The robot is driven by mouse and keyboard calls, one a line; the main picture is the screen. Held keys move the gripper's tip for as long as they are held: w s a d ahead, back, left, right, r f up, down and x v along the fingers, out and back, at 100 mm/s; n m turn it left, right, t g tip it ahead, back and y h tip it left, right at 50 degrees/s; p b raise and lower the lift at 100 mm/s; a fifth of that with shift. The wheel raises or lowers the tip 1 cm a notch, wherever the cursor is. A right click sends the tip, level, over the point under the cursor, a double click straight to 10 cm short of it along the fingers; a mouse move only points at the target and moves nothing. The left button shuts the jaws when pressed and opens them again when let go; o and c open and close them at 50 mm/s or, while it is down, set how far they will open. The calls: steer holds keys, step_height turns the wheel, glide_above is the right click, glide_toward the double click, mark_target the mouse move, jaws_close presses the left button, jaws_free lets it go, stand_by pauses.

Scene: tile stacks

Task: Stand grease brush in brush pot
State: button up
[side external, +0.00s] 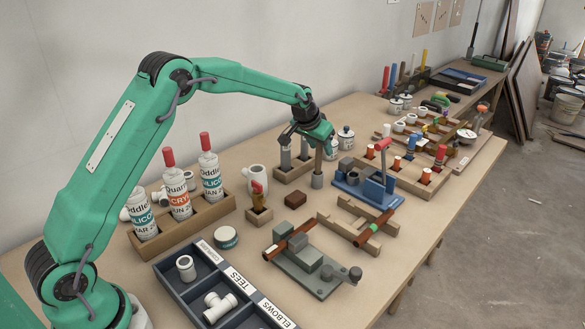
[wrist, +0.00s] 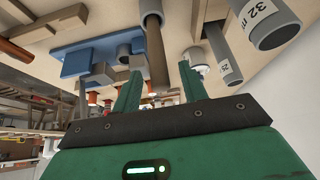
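A brown wooden handle, seemingly the grease brush (side external: 319,160), stands upright in a small grey cylinder, seemingly the brush pot (side external: 317,181), on the bench below my gripper. In the wrist view the handle (wrist: 156,55) runs out of the grey pot (wrist: 149,9) toward my gripper; its bristles are hidden. My gripper (side external: 318,140) is right above the pot, at the handle's top. In the wrist view my gripper (wrist: 160,88) has its green fingers apart, one on each side of the handle's end, with gaps showing.
Grey labelled tubes (wrist: 221,55) stand in a wooden block (side external: 291,173) just left of the pot. A blue vise-like fixture (side external: 365,188) is close on the right. Bottles in a rack (side external: 196,220), a sorting tray (side external: 180,293) and a small red-handled tool (side external: 258,188) stand nearer.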

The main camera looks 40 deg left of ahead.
steer(key=v, duration=0.7)
steer(key=shift+s+r, duration=0.2)
steer(key=shift+r, duration=0.15)
steer(key=s+d+r, duration=0.1)
steer(key=s+r, duration=0.4)
steer(key=s, duration=0.5)
steer(key=s+d+r, duration=0.2)
steer(key=s+r, duration=0.3)
steer(key=s, duration=0.5)
steer(key=s+f, duration=0.2)
steer(key=s, duration=0.8)
steer(key=s+d+f, duration=0.1)
steer(key=s, duration=0.9)
steer(key=shift+s+f, duration=0.15)
steer(key=shift+f, duration=0.25)
